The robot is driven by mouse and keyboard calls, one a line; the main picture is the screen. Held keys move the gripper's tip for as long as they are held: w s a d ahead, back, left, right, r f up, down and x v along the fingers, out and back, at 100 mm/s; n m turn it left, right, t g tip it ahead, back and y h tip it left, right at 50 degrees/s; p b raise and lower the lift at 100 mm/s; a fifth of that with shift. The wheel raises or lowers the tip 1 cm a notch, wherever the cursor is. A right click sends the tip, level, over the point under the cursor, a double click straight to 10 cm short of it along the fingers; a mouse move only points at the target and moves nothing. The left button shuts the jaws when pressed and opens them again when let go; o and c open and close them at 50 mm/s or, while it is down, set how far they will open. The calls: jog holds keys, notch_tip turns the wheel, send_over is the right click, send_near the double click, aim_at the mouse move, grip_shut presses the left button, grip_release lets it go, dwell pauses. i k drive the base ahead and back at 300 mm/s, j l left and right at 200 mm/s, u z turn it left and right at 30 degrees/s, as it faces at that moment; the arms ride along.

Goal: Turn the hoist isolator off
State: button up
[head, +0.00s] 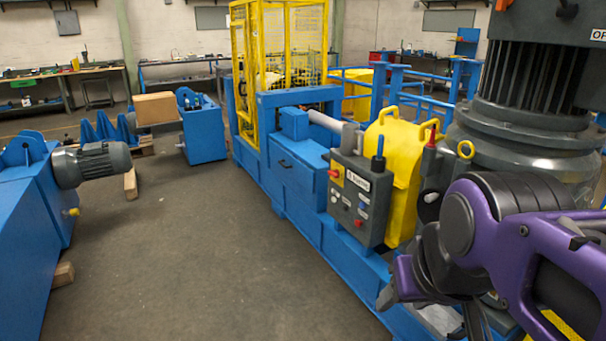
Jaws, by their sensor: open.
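A grey control box (358,197) stands on the blue machine frame, facing left. It carries a red knob on a yellow plate (336,174), a white label too small to read, and several small buttons. I cannot tell which switch is the hoist isolator.
A blue-handled lever (379,152) rises by the box, and a red-handled one (432,138) stands farther right. A yellow cover (398,150) is behind the box. A large grey motor (530,80) stands at right. The floor (200,260) left of the machine is clear.

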aim_at(335, 174)
jog(key=i+j, duration=0.15)
jog(key=i, duration=0.35)
jog(key=i+u, duration=0.35)
jog(key=i, duration=0.8)
jog(key=l, duration=0.05)
